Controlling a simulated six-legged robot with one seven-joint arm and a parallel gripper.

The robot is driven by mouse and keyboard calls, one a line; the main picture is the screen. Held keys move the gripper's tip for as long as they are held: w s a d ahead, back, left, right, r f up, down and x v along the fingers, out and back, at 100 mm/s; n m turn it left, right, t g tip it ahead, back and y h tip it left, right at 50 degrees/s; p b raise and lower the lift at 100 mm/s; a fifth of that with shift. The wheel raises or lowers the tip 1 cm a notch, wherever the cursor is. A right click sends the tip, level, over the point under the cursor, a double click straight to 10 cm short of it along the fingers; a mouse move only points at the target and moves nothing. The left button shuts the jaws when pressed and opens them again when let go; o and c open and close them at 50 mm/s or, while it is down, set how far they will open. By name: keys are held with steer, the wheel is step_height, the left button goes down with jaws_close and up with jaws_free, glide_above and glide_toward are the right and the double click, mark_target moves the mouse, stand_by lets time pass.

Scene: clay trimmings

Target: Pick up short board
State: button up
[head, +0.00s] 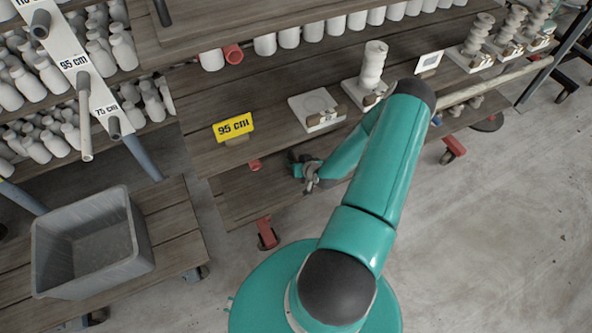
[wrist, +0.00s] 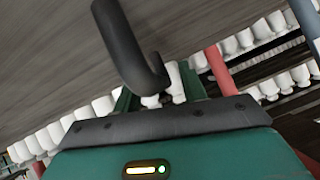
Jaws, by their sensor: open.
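I cannot tell for sure which thing is the short board. A small pale square board (head: 318,114) with a ring mark and a small block lies on the wooden shelf, right of the yellow "95 cm" sign (head: 233,127). A similar board to its right carries a stacked pale clay piece (head: 373,66). My gripper (head: 308,174) is in front of and below the shelf edge, apart from these boards. In the wrist view my gripper (wrist: 158,98) is open, its green fingers spread, with no board seen between them.
A grey bin (head: 92,240) stands at lower left. More boards with stacked pieces (head: 480,50) stand at right. White bottles (head: 50,72) fill the left racks. The floor (head: 490,230) at right is clear.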

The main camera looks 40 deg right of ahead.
jaws_close()
steer(key=shift+d, duration=0.1)
stand_by(1.3)
